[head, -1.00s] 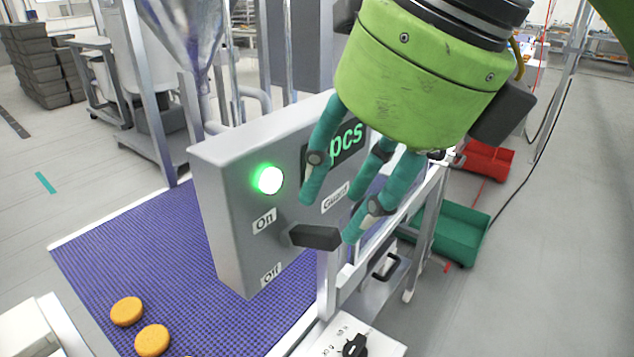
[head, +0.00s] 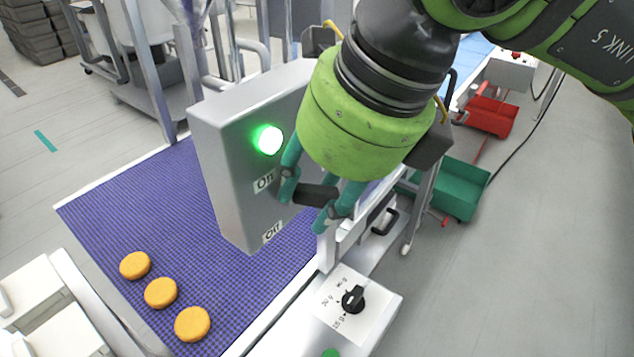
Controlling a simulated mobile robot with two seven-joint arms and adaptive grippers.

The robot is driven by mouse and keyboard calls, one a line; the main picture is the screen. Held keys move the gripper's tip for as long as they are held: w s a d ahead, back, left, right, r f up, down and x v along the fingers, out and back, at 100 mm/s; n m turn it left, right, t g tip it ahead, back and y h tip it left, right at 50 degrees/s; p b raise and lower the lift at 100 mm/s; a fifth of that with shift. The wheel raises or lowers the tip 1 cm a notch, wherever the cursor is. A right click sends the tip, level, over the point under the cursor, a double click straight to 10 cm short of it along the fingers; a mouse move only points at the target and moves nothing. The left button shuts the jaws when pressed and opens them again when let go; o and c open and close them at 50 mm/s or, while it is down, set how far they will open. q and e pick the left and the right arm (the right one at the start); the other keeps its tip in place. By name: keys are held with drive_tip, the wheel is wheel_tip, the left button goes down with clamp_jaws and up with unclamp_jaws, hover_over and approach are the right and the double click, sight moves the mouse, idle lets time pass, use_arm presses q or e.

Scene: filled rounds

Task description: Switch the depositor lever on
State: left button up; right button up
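The depositor lever (head: 316,194) is a short dark bar sticking out from the front of a grey control box (head: 222,165). It sits between the "On" label (head: 264,182) and the "Off" label (head: 272,232), a little nearer "On" in the picture. The round lamp (head: 269,140) above the labels glows green. My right gripper (head: 306,212), with a lime-green body and teal fingers, is at the lever. Its fingers are apart, with the lever showing between them; whether they touch it I cannot tell. The gripper body hides the box's display. My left gripper is out of view.
Several orange round cakes (head: 161,293) lie on the purple conveyor belt (head: 150,220). A black dial (head: 353,298) sits on a white panel in front. A green crate (head: 452,188) and a red crate (head: 488,115) stand at right.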

drive_tip(key=c, duration=0.7)
clamp_jaws()
drive_tip(key=shift+w+a+r+g+h, duration=0.1)
drive_tip(key=shift+r+g+h, duration=0.05)
drive_tip(key=shift+g+h, duration=0.2)
drive_tip(key=shift+w+r+g+h, duration=0.15)
drive_tip(key=shift+g+h, duration=0.1)
drive_tip(key=shift+h, duration=0.2)
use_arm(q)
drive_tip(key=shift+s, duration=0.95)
use_arm(e)
drive_tip(key=o, duration=0.7)
unclamp_jaws()
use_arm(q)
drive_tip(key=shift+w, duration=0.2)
